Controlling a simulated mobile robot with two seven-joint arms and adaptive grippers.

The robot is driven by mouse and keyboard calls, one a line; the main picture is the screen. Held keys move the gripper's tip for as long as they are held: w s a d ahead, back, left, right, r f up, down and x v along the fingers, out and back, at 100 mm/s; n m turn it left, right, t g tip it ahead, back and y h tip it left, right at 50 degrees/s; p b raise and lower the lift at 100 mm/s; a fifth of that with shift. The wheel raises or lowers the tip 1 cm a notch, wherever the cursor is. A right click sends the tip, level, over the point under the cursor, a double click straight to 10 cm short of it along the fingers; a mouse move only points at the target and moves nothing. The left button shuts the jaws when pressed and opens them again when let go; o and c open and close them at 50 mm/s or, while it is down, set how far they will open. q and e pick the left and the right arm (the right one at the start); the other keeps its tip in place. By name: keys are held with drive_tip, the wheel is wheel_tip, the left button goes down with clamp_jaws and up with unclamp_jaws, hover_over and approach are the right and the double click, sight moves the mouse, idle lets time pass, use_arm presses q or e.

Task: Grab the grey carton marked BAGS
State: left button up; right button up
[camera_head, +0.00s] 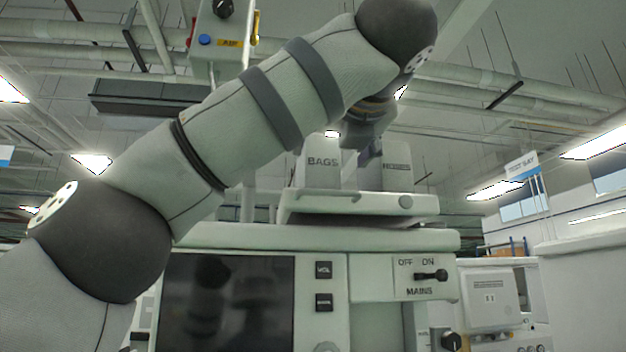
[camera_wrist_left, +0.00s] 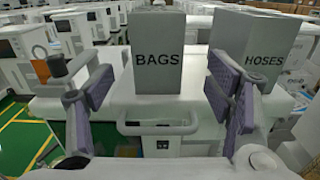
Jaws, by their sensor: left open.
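The grey carton marked BAGS (camera_head: 321,169) stands upright on a tray on top of the anaesthesia cart, partly covered by my left arm in the head view. In the left wrist view the BAGS carton (camera_wrist_left: 157,62) stands straight ahead, between the two open fingers of my left gripper (camera_wrist_left: 160,105). The fingers have purple pads, and the carton looks a little beyond them. In the head view the left gripper (camera_head: 372,135) is dark and mostly hidden behind my arm, by the cartons. My right gripper is in neither view.
A second grey carton marked HOSES (camera_wrist_left: 262,50) stands to the right of BAGS, close to the right finger. The white tray (camera_head: 372,203) sits on the cart (camera_head: 215,236), which has a dark screen and a MAINS switch. Other carts stand behind.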

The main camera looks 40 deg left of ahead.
sight(319, 171)
use_arm(q)
drive_tip(key=x, duration=0.9)
drive_tip(key=shift+a+f+p, duration=0.1)
drive_tip(key=shift+a+p, duration=0.2)
drive_tip(key=shift+a, duration=0.15)
drive_tip(key=shift+d, duration=0.1)
drive_tip(key=c, duration=1.6)
